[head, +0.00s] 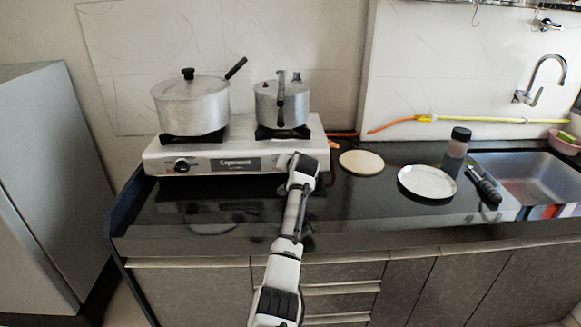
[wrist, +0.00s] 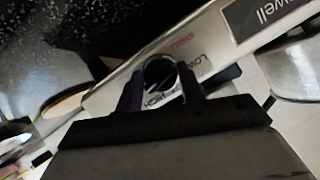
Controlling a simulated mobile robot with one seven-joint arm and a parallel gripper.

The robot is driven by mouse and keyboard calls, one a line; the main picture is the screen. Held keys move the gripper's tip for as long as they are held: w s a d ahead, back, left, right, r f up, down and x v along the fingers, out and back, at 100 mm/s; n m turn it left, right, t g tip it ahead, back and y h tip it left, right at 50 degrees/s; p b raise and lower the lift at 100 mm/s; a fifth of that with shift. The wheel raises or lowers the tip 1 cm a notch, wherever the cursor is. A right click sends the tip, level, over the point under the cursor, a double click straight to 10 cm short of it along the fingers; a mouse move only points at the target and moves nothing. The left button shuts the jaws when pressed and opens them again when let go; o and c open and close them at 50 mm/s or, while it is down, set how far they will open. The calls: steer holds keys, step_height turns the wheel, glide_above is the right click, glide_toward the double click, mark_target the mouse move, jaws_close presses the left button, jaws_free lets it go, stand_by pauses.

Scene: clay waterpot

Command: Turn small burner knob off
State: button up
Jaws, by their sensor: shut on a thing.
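The white two-burner stove (head: 215,160) stands on the dark counter. My gripper (head: 302,166) is at the right end of its front panel, and my arm hides the right knob in the head view. In the wrist view, the small burner knob (wrist: 159,73) is round and dark with a light rim, beside red lettering and the marks LOW and HIGH. My gripper (wrist: 160,84) is shut on this knob, one finger on each side. The other knob (head: 182,165) is at the left of the panel.
A large lidded pot (head: 192,105) and a smaller pressure cooker (head: 268,103) sit on the burners. A round board (head: 361,162), a white plate (head: 427,182) and a bottle (head: 457,150) are to the right, before the sink (head: 530,178). The counter's front strip is mostly clear.

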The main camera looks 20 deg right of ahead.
steer(key=shift+f+m+t+y, duration=0.15)
steer(key=shift+m+t+y, duration=0.2)
steer(key=shift+m, duration=0.45)
steer(key=o, duration=1)
steer(key=shift+c, duration=0.2)
steer(key=shift+s, duration=0.1)
steer(key=d+b+v, duration=0.1)
steer(key=b+v, duration=0.2)
steer(key=v, duration=1)
steer(key=shift+s+a+r, duration=0.25)
steer(key=shift+a+r, duration=0.05)
steer(key=shift+a, duration=0.15)
